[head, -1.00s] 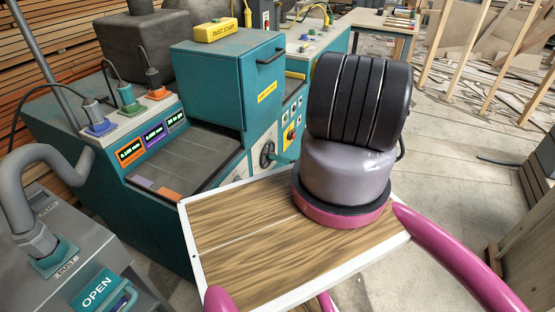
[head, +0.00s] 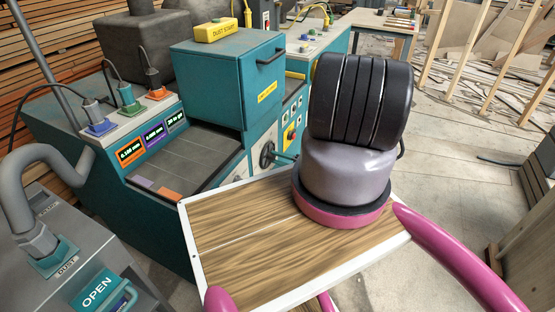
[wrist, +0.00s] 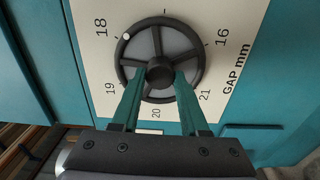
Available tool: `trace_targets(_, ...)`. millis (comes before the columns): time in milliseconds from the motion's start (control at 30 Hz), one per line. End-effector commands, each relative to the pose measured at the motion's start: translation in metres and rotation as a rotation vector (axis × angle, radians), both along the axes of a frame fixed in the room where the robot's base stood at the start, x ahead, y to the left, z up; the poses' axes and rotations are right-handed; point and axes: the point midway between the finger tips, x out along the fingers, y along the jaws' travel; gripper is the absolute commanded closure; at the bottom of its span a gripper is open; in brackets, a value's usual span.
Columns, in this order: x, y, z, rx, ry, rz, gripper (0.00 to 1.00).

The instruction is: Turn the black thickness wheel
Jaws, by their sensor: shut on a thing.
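The black thickness wheel (wrist: 193,84) is a spoked handwheel with a round hub, mounted on a pale dial plate marked "GAP mm". A white dot on its rim (wrist: 126,37) lies near the 18 mark. My gripper (wrist: 160,76) is shut on the wheel's hub, with one green finger on each side. In the head view the wheel (head: 267,155) shows on the front of the teal machine (head: 215,85). My gripper is mostly hidden there behind my arm.
A wood-topped tray with a white edge (head: 230,235) lies in front of the machine. A grey dust unit (head: 90,240) with an OPEN panel stands at left.

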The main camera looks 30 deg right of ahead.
Motion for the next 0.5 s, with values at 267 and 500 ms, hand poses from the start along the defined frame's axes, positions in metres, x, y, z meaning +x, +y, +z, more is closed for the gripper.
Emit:
trace_targets(267,-0.0011,-0.0008,-0.0009,0.202,0.163,0.000,1.00)
trace_targets(500,-0.0012,-0.0011,-0.0006,0.377,0.298,-0.001,1.00)
